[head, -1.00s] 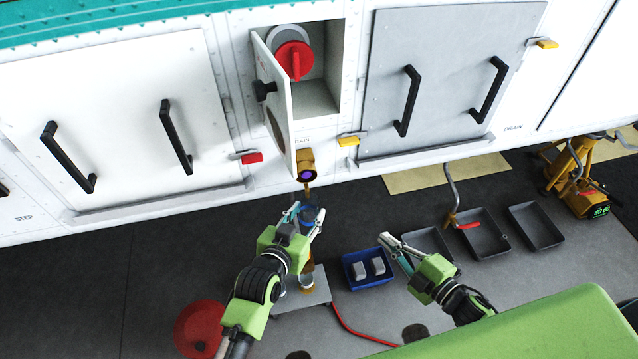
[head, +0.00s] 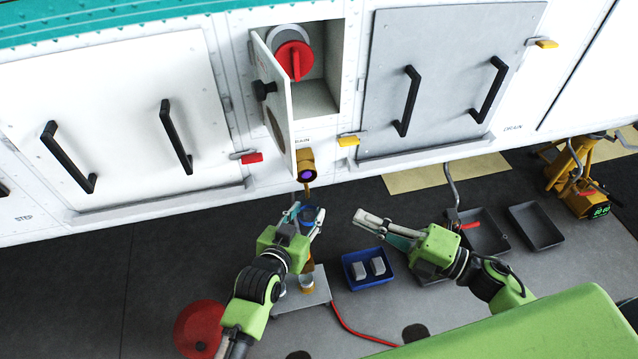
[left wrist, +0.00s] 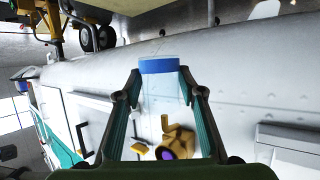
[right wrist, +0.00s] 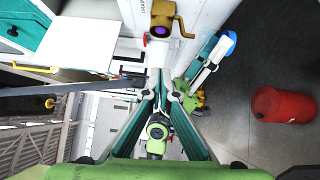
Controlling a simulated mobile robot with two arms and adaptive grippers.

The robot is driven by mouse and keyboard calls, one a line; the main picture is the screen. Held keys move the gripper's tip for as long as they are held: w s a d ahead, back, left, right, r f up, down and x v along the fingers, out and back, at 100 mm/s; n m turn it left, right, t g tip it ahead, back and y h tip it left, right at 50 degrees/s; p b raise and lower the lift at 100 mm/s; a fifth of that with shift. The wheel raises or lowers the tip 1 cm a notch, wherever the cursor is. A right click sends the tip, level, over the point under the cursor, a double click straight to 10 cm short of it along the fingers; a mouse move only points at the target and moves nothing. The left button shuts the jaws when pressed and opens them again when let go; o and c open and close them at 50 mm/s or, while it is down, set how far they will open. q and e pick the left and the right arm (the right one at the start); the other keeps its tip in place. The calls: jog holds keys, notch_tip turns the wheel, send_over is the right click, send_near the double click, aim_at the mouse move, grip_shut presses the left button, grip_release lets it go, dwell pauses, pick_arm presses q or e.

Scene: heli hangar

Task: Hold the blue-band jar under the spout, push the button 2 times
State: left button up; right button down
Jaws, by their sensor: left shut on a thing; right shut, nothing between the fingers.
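The brass spout (head: 305,157) with a purple round face (head: 306,174) sticks out from the white hull. It also shows in the right wrist view (right wrist: 162,20). My left gripper (head: 303,212) is shut on the clear jar, whose blue band (head: 310,214) shows just below the spout; the gripper hides part of the jar. In the left wrist view the jar (left wrist: 160,95) is between the fingers, with the spout (left wrist: 176,143) seen through and beside it. My right gripper (head: 360,220) is shut and empty, right of the jar and lower than the spout.
An open hatch door (head: 277,95) hangs above the spout, beside a red knob (head: 294,62). A grey plate (head: 318,293) with a small cup, a blue bin (head: 352,278) with grey blocks and a red drum (head: 200,328) are below. Dark trays (head: 536,226) lie right.

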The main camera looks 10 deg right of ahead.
aim_at(306, 172)
jog(key=w+d+x, duration=0.2)
jog(key=x, duration=1)
jog(key=shift+w+a, duration=0.25)
jog(key=shift+r, duration=0.1)
